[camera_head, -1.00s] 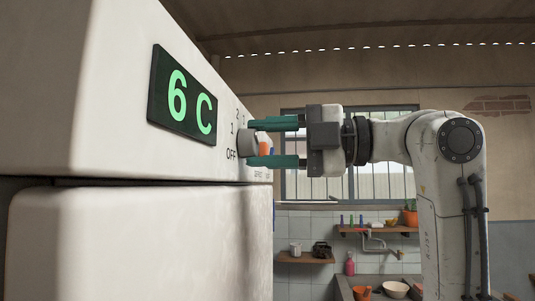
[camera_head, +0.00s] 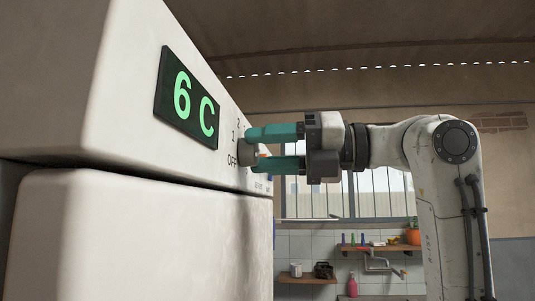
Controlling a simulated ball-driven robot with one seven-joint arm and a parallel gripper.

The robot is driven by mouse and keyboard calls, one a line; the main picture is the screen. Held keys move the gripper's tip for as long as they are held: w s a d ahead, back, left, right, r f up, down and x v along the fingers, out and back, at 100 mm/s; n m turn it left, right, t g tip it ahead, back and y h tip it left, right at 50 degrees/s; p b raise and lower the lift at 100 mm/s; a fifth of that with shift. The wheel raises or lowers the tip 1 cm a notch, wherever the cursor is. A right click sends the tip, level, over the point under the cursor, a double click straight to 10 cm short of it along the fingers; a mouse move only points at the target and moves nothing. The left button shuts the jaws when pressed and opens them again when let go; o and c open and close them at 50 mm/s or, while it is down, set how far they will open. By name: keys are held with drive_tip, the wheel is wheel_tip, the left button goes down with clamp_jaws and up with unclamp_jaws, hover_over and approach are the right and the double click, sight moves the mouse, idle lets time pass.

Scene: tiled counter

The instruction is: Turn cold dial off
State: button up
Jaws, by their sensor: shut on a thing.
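The cold dial (camera_head: 247,152) is a grey round knob on the white fridge's upper front. It has a small orange mark (camera_head: 263,155), and "1", "2" and "OFF" are printed around it. Where the dial points is hard to tell at this angle. My gripper (camera_head: 262,149) has two teal fingers, one above and one below the dial, shut on it. The fingers partly hide the dial's face. A dark display (camera_head: 190,98) left of the dial shows "6 C" in green.
The white fridge (camera_head: 110,225) fills the left side, with a seam between its upper and lower parts. Behind are a barred window (camera_head: 380,195), a shelf (camera_head: 375,249) with small bottles and a plant, and a lower shelf (camera_head: 308,281). The space in front of the fridge looks clear.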

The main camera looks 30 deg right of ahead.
drive_tip(key=shift+f+n, duration=0.15)
drive_tip(key=shift+n, duration=0.45)
drive_tip(key=o, duration=1)
drive_tip(key=shift+o, duration=0.2)
drive_tip(key=b+v, duration=0.1)
drive_tip(key=v, duration=1)
